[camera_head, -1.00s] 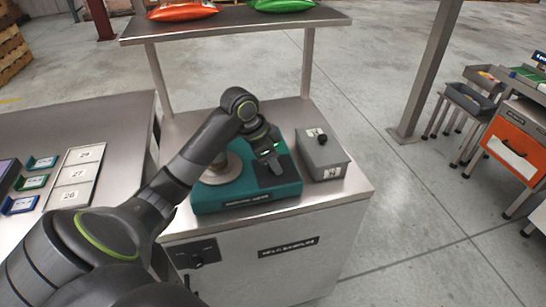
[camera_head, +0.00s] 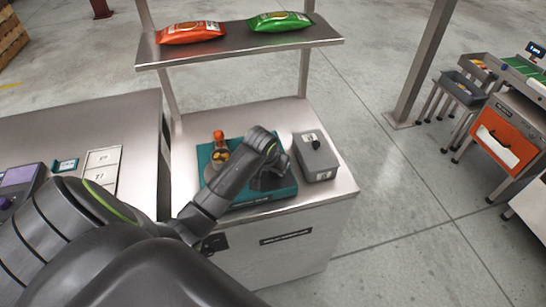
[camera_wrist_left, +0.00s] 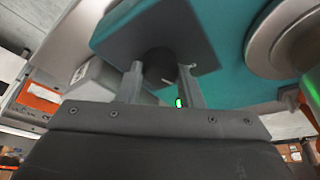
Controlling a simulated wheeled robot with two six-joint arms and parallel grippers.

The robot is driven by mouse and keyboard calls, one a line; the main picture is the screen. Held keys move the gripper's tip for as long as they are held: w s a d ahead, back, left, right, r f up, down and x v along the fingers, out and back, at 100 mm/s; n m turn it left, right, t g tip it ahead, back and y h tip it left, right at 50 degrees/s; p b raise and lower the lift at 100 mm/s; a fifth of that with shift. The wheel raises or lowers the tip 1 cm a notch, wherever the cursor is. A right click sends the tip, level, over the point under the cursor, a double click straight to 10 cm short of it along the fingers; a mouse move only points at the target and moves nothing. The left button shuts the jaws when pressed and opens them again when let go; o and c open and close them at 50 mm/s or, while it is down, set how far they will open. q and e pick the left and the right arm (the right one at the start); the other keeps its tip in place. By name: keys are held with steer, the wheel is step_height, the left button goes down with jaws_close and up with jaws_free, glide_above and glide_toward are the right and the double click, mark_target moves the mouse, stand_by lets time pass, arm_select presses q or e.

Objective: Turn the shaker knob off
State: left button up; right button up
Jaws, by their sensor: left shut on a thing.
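The teal shaker (camera_head: 205,153) stands on a steel-topped bench. Its body also shows in the left wrist view (camera_wrist_left: 222,50). A small vessel with an orange top (camera_head: 219,138) is on its round platform, partly hidden by my arm. My left gripper (camera_head: 270,181) reaches down at the right part of the shaker. In the left wrist view its two fingers (camera_wrist_left: 162,80) are closed on either side of a dark round knob (camera_wrist_left: 158,63) on the shaker's front. The knob's marking is not readable. My right gripper is not in view.
A grey box (camera_head: 318,166) with a black knob (camera_head: 316,145) sits just right of the shaker. A shelf (camera_head: 240,41) above the back carries an orange bag (camera_head: 190,32) and a green bag (camera_head: 280,21). Another steel bench (camera_head: 130,122) is at left.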

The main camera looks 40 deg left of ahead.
arm_select(q)
steer(key=shift+d+r+n+y+p, duration=0.15)
steer(key=shift+n+y+p, duration=0.25)
steer(key=shift+n+p, duration=0.75)
steer(key=shift+n+g+p, duration=0.3)
steer(key=shift+n+p, duration=0.35)
steer(key=shift+p, duration=0.1)
steer(key=shift+f+y, duration=0.2)
steer(key=shift+y, duration=0.1)
steer(key=o, duration=1)
steer(key=shift+c, duration=0.2)
steer(key=shift+r, duration=0.1)
